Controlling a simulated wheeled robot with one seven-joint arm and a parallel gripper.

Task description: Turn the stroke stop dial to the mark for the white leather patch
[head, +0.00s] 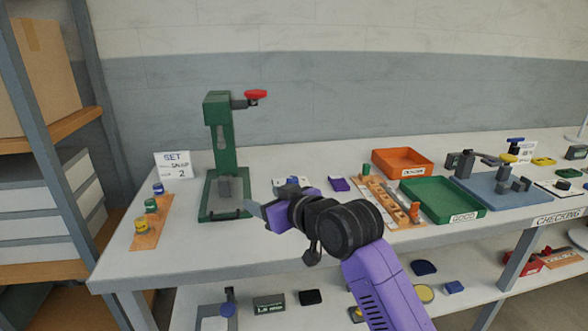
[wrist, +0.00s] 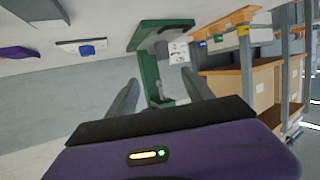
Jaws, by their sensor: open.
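The green press (head: 218,150) stands upright at the left of the table, with a red handle (head: 256,95) on an arm at its upper right. In the wrist view the press (wrist: 150,75) appears upside down, between and beyond my fingers. I cannot make out the stroke stop dial or its marks in either view. No white leather patch can be told for certain. My gripper (head: 258,210) is in front of the press base, at its right. In the wrist view my gripper (wrist: 160,80) shows two spread grey fingers with nothing between them.
A sign (head: 173,165) reading SET, SNAP, 2 stands left of the press. A wooden strip (head: 150,222) holds several coloured knobbed pieces. An orange tray (head: 402,160), a green tray (head: 445,198) and a blue fixture board (head: 490,190) are at the right. Shelving borders the left.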

